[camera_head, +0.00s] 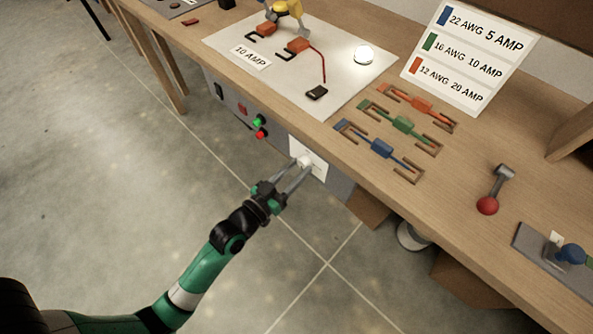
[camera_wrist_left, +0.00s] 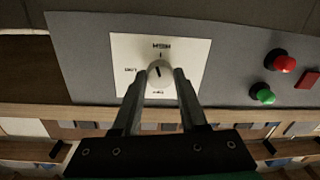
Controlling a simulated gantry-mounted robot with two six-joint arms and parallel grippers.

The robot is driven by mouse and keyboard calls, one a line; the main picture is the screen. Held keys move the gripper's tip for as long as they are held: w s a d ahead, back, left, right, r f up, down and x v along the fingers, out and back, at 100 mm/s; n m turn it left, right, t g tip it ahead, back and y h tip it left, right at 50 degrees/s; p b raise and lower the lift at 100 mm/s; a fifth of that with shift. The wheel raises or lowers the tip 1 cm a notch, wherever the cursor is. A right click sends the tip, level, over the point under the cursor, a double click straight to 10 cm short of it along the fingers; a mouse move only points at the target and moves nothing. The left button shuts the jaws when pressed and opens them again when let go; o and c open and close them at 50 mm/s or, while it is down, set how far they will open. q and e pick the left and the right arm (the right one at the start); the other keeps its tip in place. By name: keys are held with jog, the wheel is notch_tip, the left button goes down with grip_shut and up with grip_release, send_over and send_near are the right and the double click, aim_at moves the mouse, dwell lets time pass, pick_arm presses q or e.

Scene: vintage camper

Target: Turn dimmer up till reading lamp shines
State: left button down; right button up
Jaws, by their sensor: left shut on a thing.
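The dimmer is a round white knob (camera_wrist_left: 160,74) on a white plate (camera_wrist_left: 190,50) set in the grey front panel below the bench top. In the head view the knob (camera_head: 304,161) sits at the tips of my left gripper (camera_head: 299,172). The left gripper's two fingers (camera_wrist_left: 161,84) are closed on the knob's sides. A short dark line shows on the knob, and printed marks surround it on the plate. A white dome lamp (camera_head: 364,54) on the pale board glows bright. My right gripper is in neither view.
A green button (camera_wrist_left: 263,93) and red button (camera_wrist_left: 284,64) sit on the same panel. The bench top (camera_head: 345,130) carries coloured wire pieces, a label card (camera_head: 470,55) and a red-knobbed lever (camera_head: 488,204). The floor (camera_head: 120,170) in front is clear.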

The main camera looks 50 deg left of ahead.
pick_arm(q)
jog(key=shift+m+b, duration=0.8)
jog(key=shift+m, duration=1.2)
jog(key=shift+c, duration=2.2)
grip_release()
jog(key=s+d+b, duration=0.1)
jog(key=s, duration=1)
jog(key=shift+s+d, duration=0.25)
